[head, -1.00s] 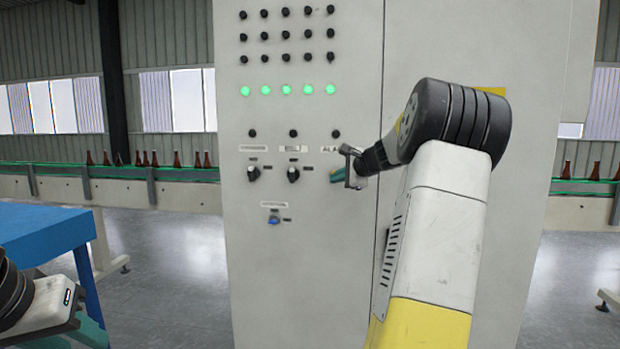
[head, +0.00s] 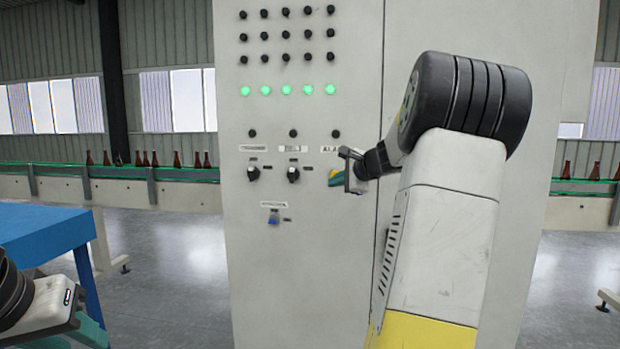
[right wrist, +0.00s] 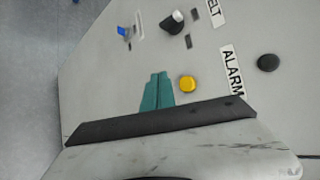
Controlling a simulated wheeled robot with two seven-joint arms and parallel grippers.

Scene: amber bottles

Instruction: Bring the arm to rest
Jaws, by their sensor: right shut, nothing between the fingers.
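My right arm reaches up in front of a grey control cabinet (head: 310,260) in the head view. My right gripper (head: 337,180) has teal fingers, shut and empty, close to the panel beside a yellow button (head: 335,172). In the right wrist view the teal fingers (right wrist: 157,92) lie together, just left of the yellow button (right wrist: 187,83) under the ALARM label (right wrist: 231,71). Whether they touch the panel I cannot tell. My left gripper (head: 88,330) shows only in part at the lower left corner; its fingertips are not clear.
The cabinet front carries black knobs (head: 293,174), a blue switch (head: 273,220) and a row of green lamps (head: 287,90). A blue table (head: 45,228) stands at the left. Behind runs a conveyor (head: 120,174) with amber bottles (head: 177,159). Open floor lies between table and cabinet.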

